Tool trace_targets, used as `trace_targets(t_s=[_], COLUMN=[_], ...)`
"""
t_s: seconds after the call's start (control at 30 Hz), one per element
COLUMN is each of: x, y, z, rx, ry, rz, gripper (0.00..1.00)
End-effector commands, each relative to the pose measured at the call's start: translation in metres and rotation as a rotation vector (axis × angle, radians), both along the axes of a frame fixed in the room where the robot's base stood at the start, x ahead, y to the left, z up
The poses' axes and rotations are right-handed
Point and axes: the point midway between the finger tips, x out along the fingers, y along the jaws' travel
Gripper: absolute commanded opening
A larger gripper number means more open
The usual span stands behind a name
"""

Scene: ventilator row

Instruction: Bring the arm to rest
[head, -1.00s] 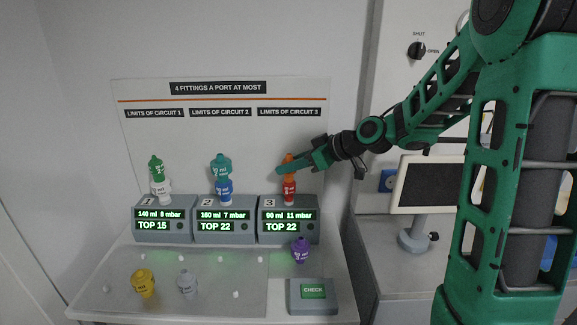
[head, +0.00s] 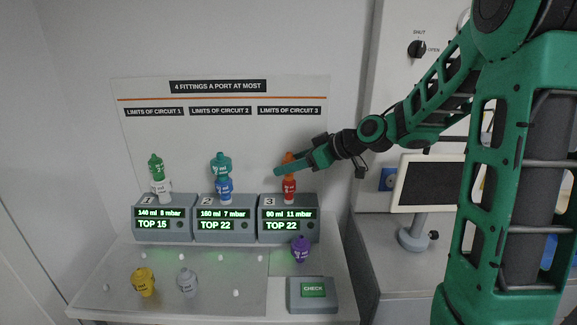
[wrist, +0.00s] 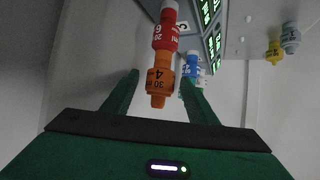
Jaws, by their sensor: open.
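My gripper (head: 279,171) is open at the third port, level with the stacked fittings there. In the wrist view, its two fingers (wrist: 160,95) stand apart on either side of an orange fitting (wrist: 160,78), with a gap to each finger. The orange fitting sits on a red fitting (wrist: 166,34) on port unit 3 (head: 289,231). In the head view, the orange fitting is partly hidden behind my gripper. My arm reaches in from the right, with the elbow bent.
Unit 1 (head: 165,233) bears white and green fittings; unit 2 (head: 226,233) bears blue and teal ones. Yellow (head: 143,282), grey (head: 187,283) and purple (head: 300,249) fittings stand in front. A check button (head: 313,291) is at front right. A monitor (head: 425,184) stands right of the bench.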

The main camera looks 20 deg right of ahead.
Motion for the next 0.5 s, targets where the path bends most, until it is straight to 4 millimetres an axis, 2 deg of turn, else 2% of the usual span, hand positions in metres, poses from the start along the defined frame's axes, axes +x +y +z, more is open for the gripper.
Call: trace_targets(t_s=[0.5], x=[-0.041], y=[-0.039], z=[0.034], rx=[0.000], ry=[0.001], rz=[-0.001], gripper=[0.53])
